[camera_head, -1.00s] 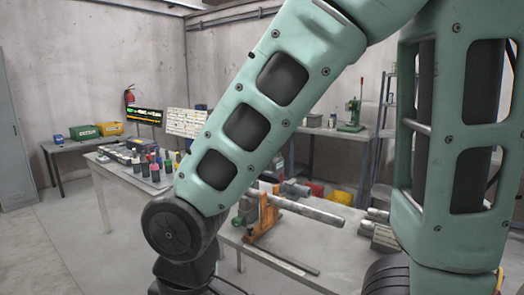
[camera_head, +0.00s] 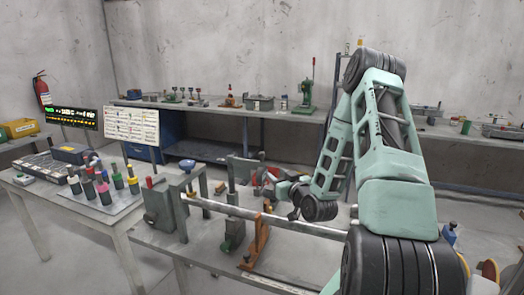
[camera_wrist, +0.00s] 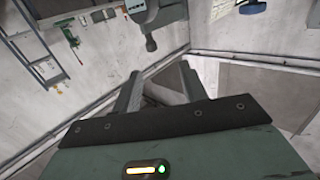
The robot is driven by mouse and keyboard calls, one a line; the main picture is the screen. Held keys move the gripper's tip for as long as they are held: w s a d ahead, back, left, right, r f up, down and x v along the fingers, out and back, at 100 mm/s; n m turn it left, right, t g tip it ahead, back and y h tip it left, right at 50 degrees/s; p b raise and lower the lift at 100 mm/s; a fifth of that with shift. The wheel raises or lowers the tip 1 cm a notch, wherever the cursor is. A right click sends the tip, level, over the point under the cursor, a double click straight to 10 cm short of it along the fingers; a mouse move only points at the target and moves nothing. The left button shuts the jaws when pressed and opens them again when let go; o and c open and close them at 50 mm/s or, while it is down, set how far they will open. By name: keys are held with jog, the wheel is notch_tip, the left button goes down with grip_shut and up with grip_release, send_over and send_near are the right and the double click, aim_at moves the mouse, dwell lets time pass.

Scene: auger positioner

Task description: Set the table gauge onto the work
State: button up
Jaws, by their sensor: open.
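A long grey metal bar (camera_head: 290,222), which may be the work, lies level over the bench, held by a grey stand (camera_head: 160,205) at its left end and crossing an orange clamp (camera_head: 258,243). I cannot pick out the table gauge with certainty; a small blue-topped device (camera_head: 188,166) stands behind the bar's left end. My gripper shows in the wrist view (camera_wrist: 160,88) with its two grey fingers apart and nothing seen between them. In the head view my arm reaches over the bench behind the bar, and its end is too small and cluttered to read.
A side table (camera_head: 120,212) at left carries several colored-top bottles. A sign board (camera_head: 131,125) and a lit display (camera_head: 72,118) stand behind it. A long back bench (camera_head: 225,108) holds a green press (camera_head: 307,98) and small tools. Floor at lower left is clear.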

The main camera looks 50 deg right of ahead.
aim_at(263, 155)
jog(key=shift+m+h, duration=0.3)
jog(key=shift+h, duration=0.1)
jog(key=p+x, duration=0.2)
jog(key=x, duration=0.3)
jog(key=d+p+x, duration=0.1)
jog(key=p+x, duration=0.1)
jog(key=x, duration=0.3)
jog(key=p+x, duration=0.2)
jog(key=x, duration=0.3)
jog(key=shift+s+d+r, duration=0.15)
jog(key=shift+d+r, duration=0.2)
jog(key=shift+r, duration=0.05)
jog(key=shift+p+x, duration=0.35)
jog(key=shift+x, duration=0.45)
jog(key=shift+f, duration=0.15)
grip_shut()
